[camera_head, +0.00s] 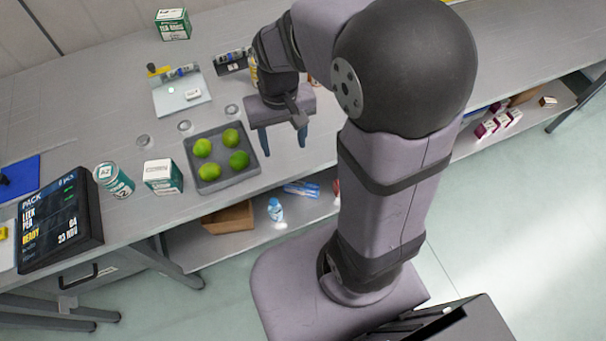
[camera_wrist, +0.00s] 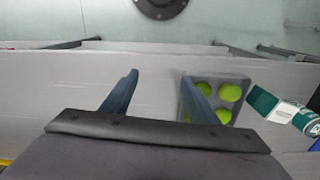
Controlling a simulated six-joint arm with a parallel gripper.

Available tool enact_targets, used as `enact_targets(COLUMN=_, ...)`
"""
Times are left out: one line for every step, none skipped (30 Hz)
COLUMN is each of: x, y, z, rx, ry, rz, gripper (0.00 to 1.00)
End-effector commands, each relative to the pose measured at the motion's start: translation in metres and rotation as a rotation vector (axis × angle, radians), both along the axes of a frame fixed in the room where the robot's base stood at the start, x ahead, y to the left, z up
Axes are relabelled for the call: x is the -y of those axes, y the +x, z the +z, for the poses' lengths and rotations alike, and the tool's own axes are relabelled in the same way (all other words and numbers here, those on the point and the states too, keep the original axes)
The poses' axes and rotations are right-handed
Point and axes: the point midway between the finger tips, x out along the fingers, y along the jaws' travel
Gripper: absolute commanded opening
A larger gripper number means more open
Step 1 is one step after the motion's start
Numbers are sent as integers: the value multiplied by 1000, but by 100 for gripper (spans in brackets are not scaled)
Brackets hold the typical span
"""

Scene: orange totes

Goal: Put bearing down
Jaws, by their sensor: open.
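My gripper (camera_head: 284,146) hangs over the bench near its front edge, just right of the grey tray of limes. Its two blue-grey fingers are apart, with nothing visible between them; the wrist view also shows them apart (camera_wrist: 160,80). Three small round grey pieces lie in a slanting row on the bench behind the tray: a left one (camera_head: 143,141), a middle one (camera_head: 185,126) and a right one (camera_head: 232,110). They are too small to tell whether any is a bearing. No bearing can be clearly made out in the wrist view.
The grey tray (camera_head: 219,184) holds several limes beside my gripper. A white-green box (camera_head: 163,177) and a can (camera_head: 114,180) stand to its left, with a dark screen (camera_head: 62,222) beyond. A pale board (camera_head: 180,98) with small items lies behind. A shelf is below the bench.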

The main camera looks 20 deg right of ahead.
Motion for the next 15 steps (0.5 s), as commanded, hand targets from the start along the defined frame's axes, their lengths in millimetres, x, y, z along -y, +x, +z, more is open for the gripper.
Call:
enact_targets(x=3, y=-19, z=-4, rx=0, ry=0, rz=19, gripper=54)
enact_targets(x=4, y=-29, z=-7, rx=1, ry=0, rz=30, gripper=54)
enact_targets(x=5, y=-40, z=-11, rx=0, ry=0, rz=46, gripper=54)
enact_targets(x=6, y=-48, z=-14, rx=0, ry=0, rz=55, gripper=54)
enact_targets(x=6, y=-55, z=-16, rx=0, ry=0, rz=65, gripper=54)
enact_targets(x=7, y=-63, z=-19, rx=-1, ry=0, rz=74, gripper=54)
enact_targets(x=8, y=-69, z=-21, rx=-1, ry=0, rz=81, gripper=54)
enact_targets(x=8, y=-73, z=-22, rx=-1, ry=0, rz=87, gripper=54)
enact_targets(x=8, y=-78, z=-24, rx=-1, ry=0, rz=93, gripper=54)
enact_targets(x=8, y=-81, z=-25, rx=-2, ry=0, rz=96, gripper=54)
enact_targets(x=9, y=-83, z=-26, rx=-2, ry=0, rz=99, gripper=54)
enact_targets(x=9, y=-85, z=-27, rx=-1, ry=0, rz=101, gripper=54)
enact_targets(x=9, y=-86, z=-27, rx=-1, ry=0, rz=103, gripper=54)
enact_targets(x=9, y=-86, z=-27, rx=-2, ry=0, rz=104, gripper=54)
enact_targets(x=9, y=-87, z=-27, rx=-2, ry=0, rz=104, gripper=54)
